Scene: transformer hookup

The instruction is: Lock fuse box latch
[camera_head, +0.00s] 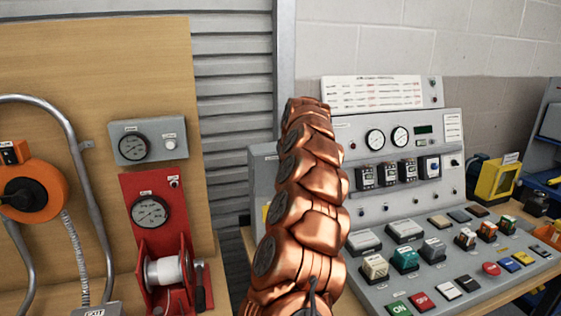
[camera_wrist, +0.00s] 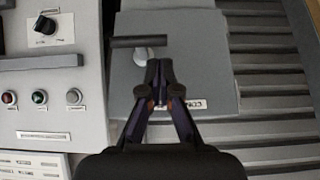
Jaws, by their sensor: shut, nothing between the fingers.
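A grey box (camera_wrist: 190,30) fills the upper middle of the wrist view. A dark horizontal bar (camera_wrist: 140,41) and a round pale knob (camera_wrist: 144,54) are on its face; I cannot tell which is the latch. A small label on the box, at the right of my fingers, is too blurred to read. My gripper (camera_wrist: 159,68) is shut and empty, with its tips just below the bar and overlapping the knob in the picture. I cannot tell if they touch. In the head view my arm hides the gripper and most of the grey box (camera_head: 262,170).
A control console (camera_head: 400,160) with gauges, switches and several coloured buttons stands right of my arm. A wooden panel (camera_head: 90,70) with gauges and a red winch-like unit (camera_head: 158,210) stands at left. Grey slatted shutter (camera_head: 232,80) lies behind.

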